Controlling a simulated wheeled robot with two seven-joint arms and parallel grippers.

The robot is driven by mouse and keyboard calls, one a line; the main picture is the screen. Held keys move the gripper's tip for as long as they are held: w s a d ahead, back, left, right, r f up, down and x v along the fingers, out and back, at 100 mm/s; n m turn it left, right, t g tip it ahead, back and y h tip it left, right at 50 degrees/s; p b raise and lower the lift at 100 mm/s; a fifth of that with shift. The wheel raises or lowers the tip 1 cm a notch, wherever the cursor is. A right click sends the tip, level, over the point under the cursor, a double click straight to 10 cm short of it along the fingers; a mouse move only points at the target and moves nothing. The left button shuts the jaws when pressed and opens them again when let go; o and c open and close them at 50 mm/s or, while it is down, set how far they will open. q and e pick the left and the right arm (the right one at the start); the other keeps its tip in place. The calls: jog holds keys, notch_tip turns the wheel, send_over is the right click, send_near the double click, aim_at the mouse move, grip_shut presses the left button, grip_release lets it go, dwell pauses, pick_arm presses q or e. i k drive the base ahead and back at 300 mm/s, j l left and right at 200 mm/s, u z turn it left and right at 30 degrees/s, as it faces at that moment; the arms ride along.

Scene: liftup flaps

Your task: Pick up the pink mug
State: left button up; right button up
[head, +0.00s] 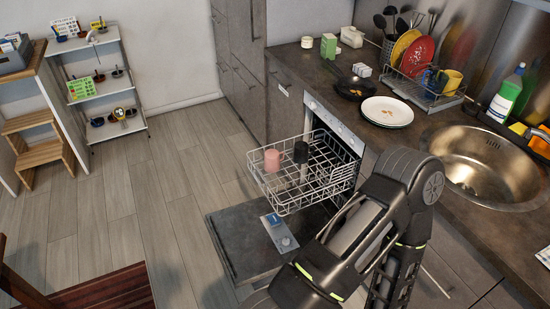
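The pink mug (272,160) stands in the pulled-out wire rack (328,180) of the open dishwasher, near the rack's left side. A dark, upright, cup-like item (300,153) stands just to its right, with a small gap between them. One of my black arms fills the lower right and hides part of the rack's right side and the dishwasher door. I cannot make out fingertips of either gripper, and no arm comes in from the left. Nothing of mine is seen touching the mug.
The dishwasher door (238,240) lies folded down below the rack. The counter holds a white plate (387,111), a black pan (352,88), a dish rack with colourful plates (420,88) and a sink (488,165).

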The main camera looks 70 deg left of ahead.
aim_at(272, 164)
jog(key=u, duration=2.25)
jog(key=k, duration=0.65)
jog(key=z, duration=3.2)
jog(key=j+z, duration=0.1)
jog(key=z, duration=0.2)
jog(key=k+j, duration=0.65)
jog(key=j, duration=0.15)
jog(key=k+j, duration=1.35)
jog(key=j, duration=0.25)
jog(key=k+j, duration=0.65)
jog(key=j, duration=0.2)
jog(key=k+j, duration=0.65)
jog(key=j, duration=0.15)
